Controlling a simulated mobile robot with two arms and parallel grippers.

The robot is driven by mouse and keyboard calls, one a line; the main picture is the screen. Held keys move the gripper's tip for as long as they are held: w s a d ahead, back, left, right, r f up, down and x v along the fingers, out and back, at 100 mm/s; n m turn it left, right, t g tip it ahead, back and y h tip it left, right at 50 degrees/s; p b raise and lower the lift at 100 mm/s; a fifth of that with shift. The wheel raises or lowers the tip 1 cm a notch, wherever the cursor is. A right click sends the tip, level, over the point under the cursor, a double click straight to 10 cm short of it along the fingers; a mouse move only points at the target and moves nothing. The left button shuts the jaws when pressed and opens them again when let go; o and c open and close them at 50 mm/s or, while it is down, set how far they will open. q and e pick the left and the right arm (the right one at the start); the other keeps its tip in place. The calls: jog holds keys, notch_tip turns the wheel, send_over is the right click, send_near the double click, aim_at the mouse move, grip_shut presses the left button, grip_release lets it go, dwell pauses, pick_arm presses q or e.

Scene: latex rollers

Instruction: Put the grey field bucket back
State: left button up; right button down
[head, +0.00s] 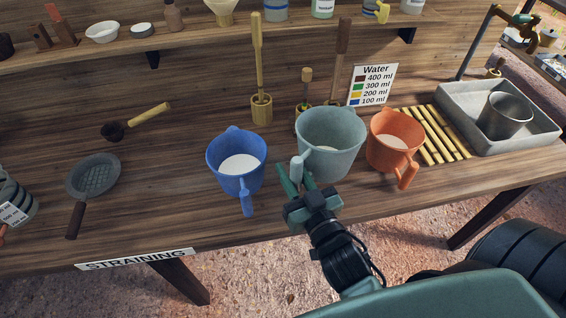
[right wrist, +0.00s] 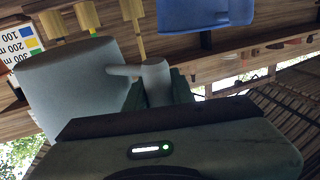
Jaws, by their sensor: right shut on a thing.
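The blue bucket (right wrist: 205,12) shows at the top there. My left gripper is out of view.
A yellow slatted rack (head: 432,134) lies right of the orange bucket, beside a grey basin (head: 545,130) holding a metal pot (head: 504,115). Wooden-handled tools and a Water card (head: 372,85) stand behind. A strainer (head: 94,176) lies left. Bench between strainer and blue bucket is clear.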

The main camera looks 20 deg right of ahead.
pick_arm(q)
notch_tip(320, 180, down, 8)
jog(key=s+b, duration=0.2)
jog(key=b, duration=0.5)
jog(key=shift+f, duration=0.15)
pick_arm(e)
jog(key=shift+t, duration=0.3)
jog(key=shift+w+d+f, duration=0.3)
jog(key=shift+w+f, duration=0.7)
jog(key=shift+f, duration=0.65)
jog(key=shift+w+d+f, duration=0.3)
jog(key=shift+w+f, duration=0.7)
jog(key=shift+f, duration=0.6)
jog(key=shift+w+d+f, duration=0.3)
jog(key=shift+w+f, duration=0.7)
jog(key=shift+f, duration=0.65)
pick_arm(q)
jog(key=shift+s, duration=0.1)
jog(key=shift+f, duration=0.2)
pick_arm(e)
jog(key=shift+f, duration=0.25)
jog(key=shift+f+b, duration=0.45)
jog(key=shift+f, duration=0.05)
jog(key=c, duration=1.2)
grip_release()
jog(key=shift+r, duration=0.1)
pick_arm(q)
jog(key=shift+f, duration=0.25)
pick_arm(e)
jog(key=shift+o, duration=0.4)
